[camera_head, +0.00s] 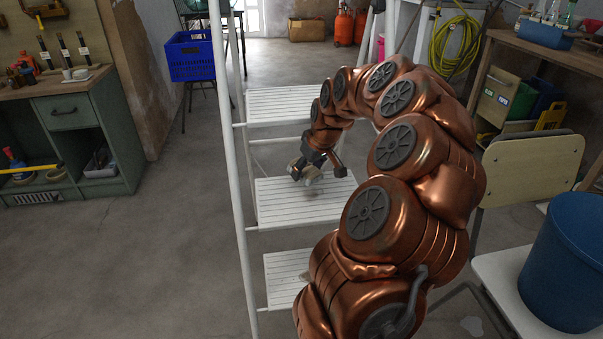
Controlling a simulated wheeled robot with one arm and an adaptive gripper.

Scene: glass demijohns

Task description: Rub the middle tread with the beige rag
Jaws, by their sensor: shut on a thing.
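A white stepladder with three visible treads stands in the middle of the head view. The middle tread (285,208) is white and slatted, and my arm reaches to it from the right. My gripper (305,177) is at the tread's upper part, pointing down. It is shut on the beige rag (313,174), a small pale crumpled bit at the fingers. The rag is low over the tread; I cannot tell whether it touches. My arm hides the right ends of the middle and lower treads.
The upper tread (290,104) and lower tread (284,268) are bare where seen. A white ladder rail (235,180) runs up the left side. A chair (530,165) with a blue bin (572,262) stands at right. Open floor lies left, before a green cabinet (85,140).

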